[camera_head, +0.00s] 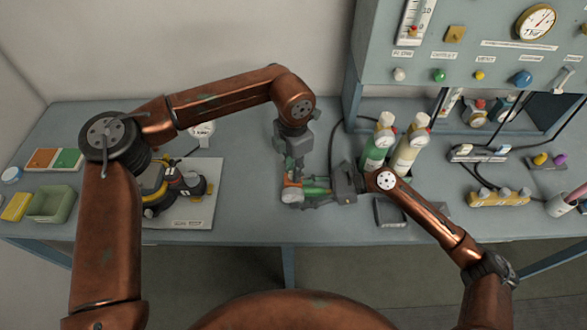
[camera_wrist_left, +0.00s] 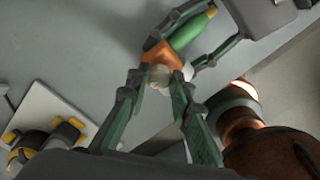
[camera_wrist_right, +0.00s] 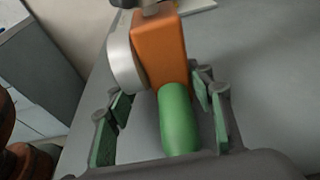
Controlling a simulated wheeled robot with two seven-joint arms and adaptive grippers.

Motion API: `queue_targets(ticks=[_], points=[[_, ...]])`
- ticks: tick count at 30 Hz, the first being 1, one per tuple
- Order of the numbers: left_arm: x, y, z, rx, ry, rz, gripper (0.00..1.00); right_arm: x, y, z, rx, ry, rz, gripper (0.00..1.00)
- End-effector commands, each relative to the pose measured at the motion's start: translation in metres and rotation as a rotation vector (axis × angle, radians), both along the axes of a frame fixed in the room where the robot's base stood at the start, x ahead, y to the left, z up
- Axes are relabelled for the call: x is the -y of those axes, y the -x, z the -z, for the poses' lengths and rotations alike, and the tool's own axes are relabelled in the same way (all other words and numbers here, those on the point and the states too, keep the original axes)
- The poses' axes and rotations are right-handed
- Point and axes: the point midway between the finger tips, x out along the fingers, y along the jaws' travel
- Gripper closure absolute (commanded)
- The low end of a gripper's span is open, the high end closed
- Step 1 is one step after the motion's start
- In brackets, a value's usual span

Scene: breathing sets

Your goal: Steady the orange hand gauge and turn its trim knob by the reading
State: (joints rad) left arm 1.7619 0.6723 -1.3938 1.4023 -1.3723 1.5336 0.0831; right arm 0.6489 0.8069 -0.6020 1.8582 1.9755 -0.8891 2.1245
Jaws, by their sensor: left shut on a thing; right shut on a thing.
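The orange hand gauge (camera_head: 291,194) is held over the middle front of the table. Its orange body (camera_wrist_right: 158,50), green handle (camera_wrist_right: 179,120) and the pale side of its round dial (camera_wrist_right: 122,62) show in the right wrist view; I cannot read the dial. My right gripper (camera_head: 318,190) is shut on the green handle, one finger on each side. My left gripper (camera_head: 290,172) comes down from above at the body's end. In the left wrist view its fingers (camera_wrist_left: 160,84) are shut on the pale trim knob (camera_wrist_left: 163,76), which they partly cover.
A pale board (camera_head: 195,212) with a black and yellow device (camera_head: 153,188) lies to the left. Green (camera_head: 376,152) and cream (camera_head: 405,158) cylinders stand just behind my right gripper. A panel (camera_head: 470,60) with gauges rises at the back right. The table's front edge is close.

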Motion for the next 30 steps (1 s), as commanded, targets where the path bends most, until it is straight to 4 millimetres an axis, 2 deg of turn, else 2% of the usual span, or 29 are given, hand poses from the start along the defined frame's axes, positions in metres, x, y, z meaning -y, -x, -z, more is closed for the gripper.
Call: queue_targets(ticks=[12,29,30], points=[[-0.0004,-0.0004,0.0002,0.002,0.0,-0.19,1.0,-0.0001,0.0006,0.0004,-0.002,0.0,-0.002,0.65],[-0.0003,-0.0001,0.0004,0.001,-0.001,-0.216,1.0,-0.0001,0.0008,0.0006,-0.002,0.0,-0.002,0.65],[-0.0003,-0.0001,0.0004,0.001,-0.001,-0.216,0.77,-0.0001,0.0008,0.0006,-0.002,0.0,-0.002,0.65]])
